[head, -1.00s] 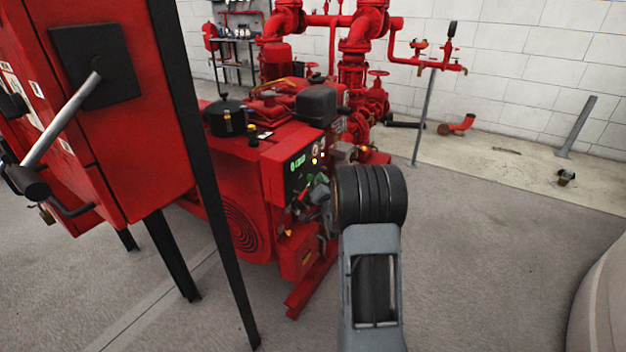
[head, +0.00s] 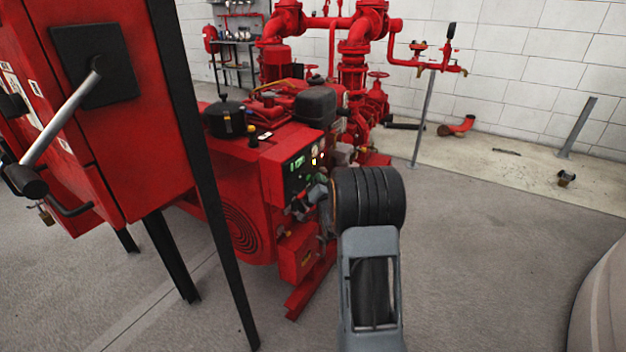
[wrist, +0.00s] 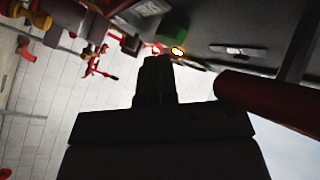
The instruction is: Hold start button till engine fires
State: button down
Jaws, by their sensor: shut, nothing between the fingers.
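The dark control panel (head: 297,172) is on the red engine set in the head view, with a small green display and a lit yellow lamp (head: 313,161). My gripper (head: 302,207) is at the lower part of the panel, partly hidden behind my arm. In the wrist view my gripper (wrist: 157,58) is a dark silhouette with its fingers together and empty. Its tips are close to an orange-yellow lit lamp (wrist: 178,51) and a small red light. A green part (wrist: 172,38) is just beyond. I cannot tell which part is the start button, or whether the fingertips touch anything.
A red cabinet (head: 120,150) on black legs with a grey lever stands at the left, close to the engine. Red pipework (head: 355,60) rises behind it. A pipe stand with a gauge is by the white wall. The floor at the right is mostly clear.

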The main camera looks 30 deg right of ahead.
jog(key=shift+w+a+f, duration=0.4)
jog(key=shift+a, duration=0.1)
dwell(3.0)
jog(key=shift+s+f+b, duration=0.1)
jog(key=shift+f+b, duration=0.05)
jog(key=shift+b, duration=0.2)
jog(key=shift+s+d+f+b, duration=0.3)
jog(key=shift+s+b, duration=0.15)
jog(key=shift+s, duration=0.15)
jog(key=shift+s+d+r, duration=0.1)
jog(key=shift+s+d, duration=0.35)
jog(key=shift+s, duration=0.25)
jog(key=shift+s+d+r, duration=0.1)
jog(key=shift+s+d, duration=0.35)
jog(key=shift+s, duration=0.3)
jog(key=shift+s+d+r, duration=0.1)
jog(key=shift+s+d, duration=0.35)
jog(key=shift+s, duration=0.25)
jog(key=shift+r, duration=0.1)
